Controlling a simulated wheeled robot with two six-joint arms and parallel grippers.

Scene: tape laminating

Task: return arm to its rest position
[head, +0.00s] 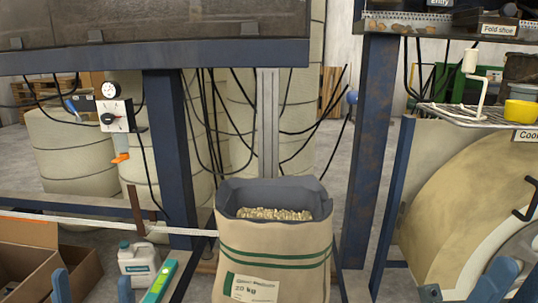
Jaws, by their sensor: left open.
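My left gripper (92,277) shows at the bottom left edge as two blue fingertips. They stand wide apart with nothing seen between them, so it is open. A cardboard box is behind and left of it, and a white jug is behind its right finger. Blue finger-like parts, seemingly of my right gripper (508,282), show at the bottom right corner. They are cut off by the picture edge, so its opening is unclear. The rest of both arms is out of view.
A paper sack (275,245) of pellets stands at bottom centre. The open cardboard box (28,268) is far left. A large roll (470,210) and wire shelf (480,117) are right. Blue posts (372,140) flank the sack.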

